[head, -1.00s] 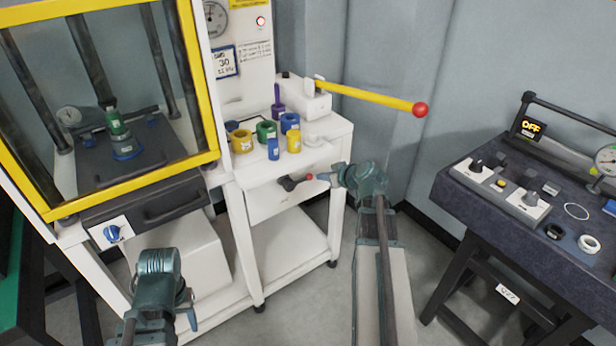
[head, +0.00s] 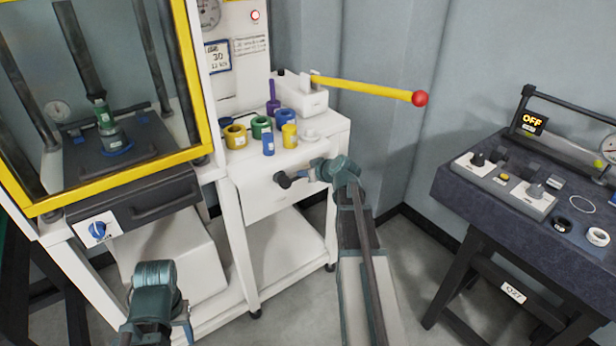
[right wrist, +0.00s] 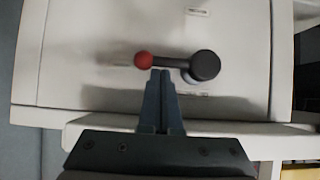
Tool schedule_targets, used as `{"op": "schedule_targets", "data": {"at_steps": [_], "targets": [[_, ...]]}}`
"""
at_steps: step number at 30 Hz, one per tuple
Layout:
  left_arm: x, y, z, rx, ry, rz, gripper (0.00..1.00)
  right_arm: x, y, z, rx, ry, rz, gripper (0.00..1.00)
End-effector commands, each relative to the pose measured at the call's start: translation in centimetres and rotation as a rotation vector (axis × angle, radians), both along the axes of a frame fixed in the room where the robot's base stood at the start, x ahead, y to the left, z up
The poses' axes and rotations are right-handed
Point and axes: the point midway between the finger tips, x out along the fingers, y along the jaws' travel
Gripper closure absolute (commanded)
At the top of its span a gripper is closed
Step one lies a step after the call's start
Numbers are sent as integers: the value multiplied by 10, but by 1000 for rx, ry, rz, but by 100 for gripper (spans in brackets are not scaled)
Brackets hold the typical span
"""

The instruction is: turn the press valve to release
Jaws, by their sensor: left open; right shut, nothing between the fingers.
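The press valve is a dark lever (head: 284,180) on a round hub, on the white front panel below the bench top. In the right wrist view its dark hub (right wrist: 205,65) is at right and its red ball (right wrist: 144,60) at left, so the lever lies level there. My right gripper (head: 314,170) is shut and empty. In the wrist view its tips (right wrist: 160,72) are right beside the lever near the ball; I cannot tell whether they touch. The ball is hidden in the head view. My left gripper (head: 187,322) is open and empty, low at left, away from the valve.
Above the valve, the white bench (head: 330,128) holds several coloured rings and a pump with a long yellow handle (head: 365,91). A dark table (head: 460,200) with switches stands right.

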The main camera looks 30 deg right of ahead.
Motion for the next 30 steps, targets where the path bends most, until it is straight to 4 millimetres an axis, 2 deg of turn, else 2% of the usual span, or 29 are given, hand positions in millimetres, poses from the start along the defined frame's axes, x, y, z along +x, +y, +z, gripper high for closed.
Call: {"op": "schedule_targets", "data": {"at_steps": [22,30], "targets": [[0,0,-6,0,0,0,50,0,-3,-5,87,7,-1,100],[0,0,-17,0,0,0,50,1,-7,-14,192,15,-2,100]]}}
